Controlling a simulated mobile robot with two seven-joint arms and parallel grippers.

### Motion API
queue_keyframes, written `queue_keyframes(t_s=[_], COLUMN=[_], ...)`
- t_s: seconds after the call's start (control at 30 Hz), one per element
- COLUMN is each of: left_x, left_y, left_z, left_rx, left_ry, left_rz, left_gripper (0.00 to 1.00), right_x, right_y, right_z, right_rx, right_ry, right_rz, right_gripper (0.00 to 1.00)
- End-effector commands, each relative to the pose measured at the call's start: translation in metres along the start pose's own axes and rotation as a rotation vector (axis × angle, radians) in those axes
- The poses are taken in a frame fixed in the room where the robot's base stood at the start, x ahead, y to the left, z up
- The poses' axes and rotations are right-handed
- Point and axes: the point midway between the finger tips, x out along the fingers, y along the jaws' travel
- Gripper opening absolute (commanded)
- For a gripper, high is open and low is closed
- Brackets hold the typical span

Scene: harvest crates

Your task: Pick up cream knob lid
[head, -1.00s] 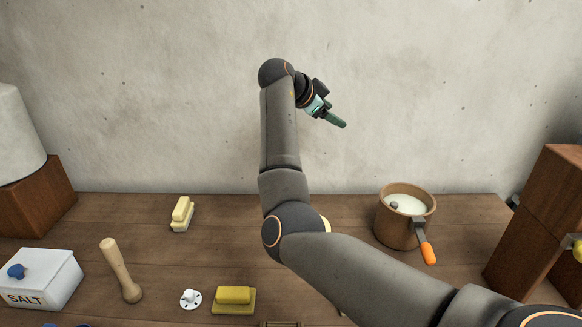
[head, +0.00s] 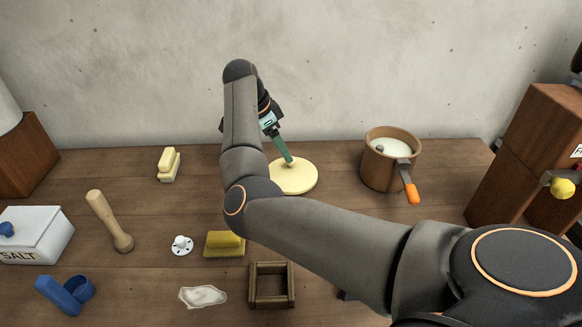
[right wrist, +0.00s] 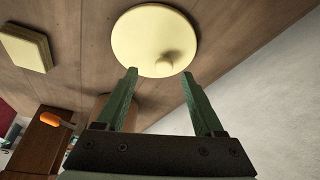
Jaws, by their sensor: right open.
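The cream knob lid (head: 301,180) is a flat pale disc lying on the wooden table at the back middle, partly hidden by my right arm in the head view. In the right wrist view the whole lid (right wrist: 140,35) shows, with its round knob (right wrist: 165,66) on top. My right gripper (head: 290,163) points down over the lid in the head view. In the right wrist view its two green fingers (right wrist: 162,88) are spread apart with nothing between them, and the knob lies just beyond the fingertips. My left gripper is not in view.
A brown pot (head: 375,165) with an orange-tipped handle stands right of the lid. A butter block (head: 169,164) lies to the left. A yellow block (head: 225,243), a white knobbed piece (head: 181,245), a wooden frame (head: 272,304) and a pestle (head: 110,222) lie nearer.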

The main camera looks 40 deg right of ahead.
Motion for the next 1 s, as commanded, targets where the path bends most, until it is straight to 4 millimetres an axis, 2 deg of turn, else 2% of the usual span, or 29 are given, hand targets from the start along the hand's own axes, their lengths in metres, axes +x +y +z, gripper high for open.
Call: queue_keyframes(t_s=[0.3, 0.43, 0.63, 1.0], left_x=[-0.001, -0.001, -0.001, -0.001], left_y=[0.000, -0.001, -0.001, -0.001], left_z=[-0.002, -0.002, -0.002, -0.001], left_rx=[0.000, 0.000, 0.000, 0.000], left_ry=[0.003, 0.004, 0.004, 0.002], left_rz=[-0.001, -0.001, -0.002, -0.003], left_gripper=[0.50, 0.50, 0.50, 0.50], right_x=[0.044, 0.051, 0.051, 0.051], right_y=[-0.006, -0.007, -0.007, -0.007], right_z=[-0.002, -0.002, -0.002, -0.002], right_rx=[0.000, -0.001, -0.001, -0.001], right_ry=[0.000, 0.001, 0.001, 0.001], right_rz=[0.004, 0.002, 0.001, 0.001], right_gripper=[0.70, 0.70, 0.70, 0.28])
